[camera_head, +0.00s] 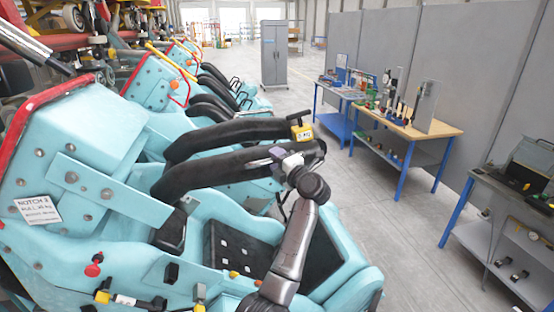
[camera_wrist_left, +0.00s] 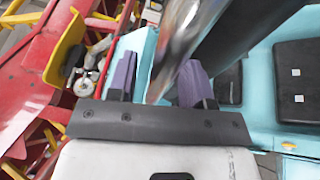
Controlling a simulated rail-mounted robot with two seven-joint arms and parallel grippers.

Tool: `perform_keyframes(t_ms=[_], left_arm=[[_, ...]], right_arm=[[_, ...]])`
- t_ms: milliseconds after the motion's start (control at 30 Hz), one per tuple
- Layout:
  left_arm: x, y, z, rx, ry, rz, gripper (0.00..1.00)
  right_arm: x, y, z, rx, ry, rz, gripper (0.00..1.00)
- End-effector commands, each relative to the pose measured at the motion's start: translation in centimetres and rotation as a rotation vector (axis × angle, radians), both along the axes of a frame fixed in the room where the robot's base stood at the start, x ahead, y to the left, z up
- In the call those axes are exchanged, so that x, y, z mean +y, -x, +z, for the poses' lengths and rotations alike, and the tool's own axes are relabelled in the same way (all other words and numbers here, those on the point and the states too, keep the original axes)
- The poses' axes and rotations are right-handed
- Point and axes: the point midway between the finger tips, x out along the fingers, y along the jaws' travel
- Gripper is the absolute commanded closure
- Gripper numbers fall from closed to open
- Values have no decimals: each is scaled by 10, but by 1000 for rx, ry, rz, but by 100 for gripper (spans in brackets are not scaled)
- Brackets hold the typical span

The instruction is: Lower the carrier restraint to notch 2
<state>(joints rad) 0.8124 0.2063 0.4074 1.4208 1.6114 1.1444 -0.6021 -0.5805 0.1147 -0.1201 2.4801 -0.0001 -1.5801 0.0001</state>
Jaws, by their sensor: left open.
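The carrier restraint has thick black padded arms (camera_head: 215,168), which reach forward over the teal seat (camera_head: 240,250) in the head view. The restraint stands raised above the seat cushion. A white label (camera_head: 38,210) on the teal seat side reads a notch setting, with smaller text I cannot read surely. My left gripper (camera_head: 283,156) is at the front end of the near restraint arm. In the left wrist view its two purple fingers (camera_wrist_left: 160,80) are open. A shiny metal bar (camera_wrist_left: 185,45) runs between them; I cannot tell whether either finger touches it. My right gripper is not in view.
A yellow tag (camera_head: 302,132) is at the front end of the farther black arm. More teal seats (camera_head: 150,80) stand behind. Workbenches (camera_head: 415,128) with tools line the right wall, and a grey cabinet (camera_head: 274,55) stands at the back. The floor between is clear.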

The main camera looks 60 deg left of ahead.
Motion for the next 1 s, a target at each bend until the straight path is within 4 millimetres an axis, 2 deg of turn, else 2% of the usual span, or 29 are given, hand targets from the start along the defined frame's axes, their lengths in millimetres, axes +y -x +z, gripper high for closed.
perform_keyframes(t_ms=[233,700,1000], left_arm=[[0,0,0,0,0,0,55],[0,0,0,-1,0,0,100],[0,0,-1,1,-1,0,100]], right_arm=[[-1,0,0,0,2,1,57],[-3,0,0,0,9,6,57],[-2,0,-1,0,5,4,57]])
